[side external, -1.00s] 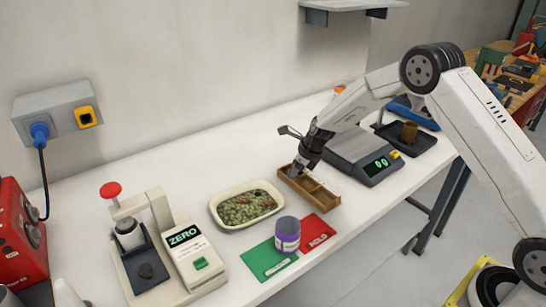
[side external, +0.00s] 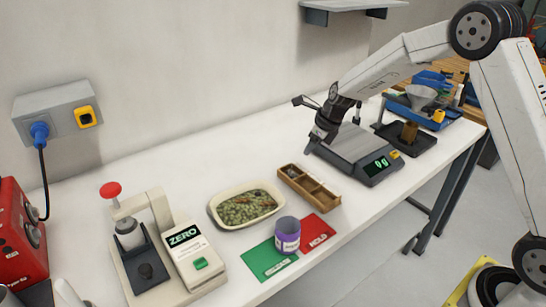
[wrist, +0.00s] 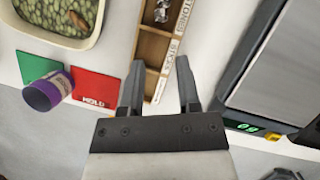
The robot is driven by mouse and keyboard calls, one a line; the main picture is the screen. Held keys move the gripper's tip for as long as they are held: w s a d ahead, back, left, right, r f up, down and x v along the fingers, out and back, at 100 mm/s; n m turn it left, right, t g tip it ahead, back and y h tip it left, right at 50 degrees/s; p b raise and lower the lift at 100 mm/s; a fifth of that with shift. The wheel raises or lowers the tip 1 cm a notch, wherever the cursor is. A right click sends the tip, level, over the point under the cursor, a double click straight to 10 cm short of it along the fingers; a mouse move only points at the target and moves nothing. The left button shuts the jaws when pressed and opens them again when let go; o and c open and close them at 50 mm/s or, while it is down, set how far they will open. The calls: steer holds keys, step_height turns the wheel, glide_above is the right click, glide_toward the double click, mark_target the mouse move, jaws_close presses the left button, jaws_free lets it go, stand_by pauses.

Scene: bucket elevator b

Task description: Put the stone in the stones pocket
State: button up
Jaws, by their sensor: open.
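The wooden divided tray (side external: 309,188) lies on the white table, and its compartments show in the wrist view (wrist: 138,62). Its label strip reads STONES beside the top compartment in the wrist view. My gripper (side external: 322,138) is raised near the left edge of the scale, above and behind the tray. In the wrist view my gripper (wrist: 159,68) is open, with nothing between its fingers.
A cream dish of green pellets (side external: 244,207) holds some brown bits. The scale (side external: 352,158) is right of the tray. A ZERO device (side external: 184,265) stands at the left.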

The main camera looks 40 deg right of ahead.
steer(key=shift+s+r, duration=0.15)
steer(key=shift+r, duration=0.05)
stand_by(0.6)
steer(key=s+a+n+h, duration=0.1)
steer(key=s+a+n, duration=0.1)
steer(key=s+n, duration=1.1)
steer(key=s+a+n+g, duration=0.1)
steer(key=s+a+n, duration=0.2)
steer(key=s+n, duration=0.9)
steer(key=n, duration=0.6)
steer(key=shift+s+a+g+h, duration=0.25)
steer(key=shift+s+g+h, duration=0.05)
steer(key=shift+s+h, duration=0.1)
